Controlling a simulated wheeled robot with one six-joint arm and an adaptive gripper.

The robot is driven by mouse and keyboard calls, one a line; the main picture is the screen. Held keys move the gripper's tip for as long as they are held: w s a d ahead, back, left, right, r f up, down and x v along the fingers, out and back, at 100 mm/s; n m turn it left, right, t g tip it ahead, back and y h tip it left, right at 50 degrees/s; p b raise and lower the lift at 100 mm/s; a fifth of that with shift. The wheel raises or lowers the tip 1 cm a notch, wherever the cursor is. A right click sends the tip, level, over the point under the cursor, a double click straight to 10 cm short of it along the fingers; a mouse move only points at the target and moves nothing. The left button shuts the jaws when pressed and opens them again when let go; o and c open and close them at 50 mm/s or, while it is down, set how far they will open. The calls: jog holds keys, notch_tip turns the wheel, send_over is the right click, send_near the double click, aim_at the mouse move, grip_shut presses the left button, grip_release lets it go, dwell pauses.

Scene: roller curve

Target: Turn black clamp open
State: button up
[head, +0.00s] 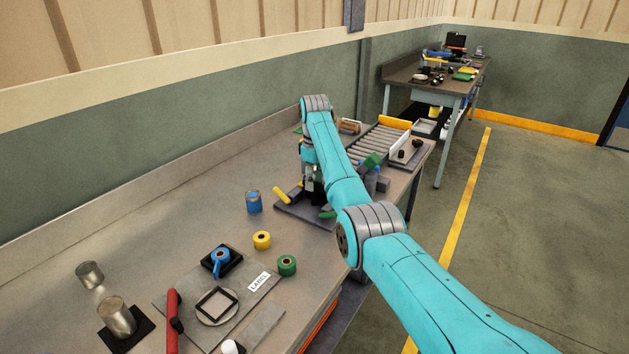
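My teal arm reaches over the bench, and my gripper (314,192) points down over a dark fixture plate (294,210). The gripper is small and dark here, partly behind my arm, so its finger opening is unclear. A yellow handle (281,195) rises at the plate's left side. A green part (328,214) shows at its front, and a green block (373,160) stands right of my forearm. I cannot pick out the black clamp for certain; dark parts around the gripper blend together and my arm hides some of the fixture.
A roller conveyor (378,145) lies behind my arm. A grey plate with black knobs (401,154) is at right. A blue can (253,202), yellow roll (262,240) and green roll (287,265) stand left and in front. Open floor lies right of the bench.

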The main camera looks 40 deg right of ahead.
aim_at(315, 183)
notch_tip(315, 183, up, 8)
jog(key=shift+f, duration=0.25)
dwell(1.0)
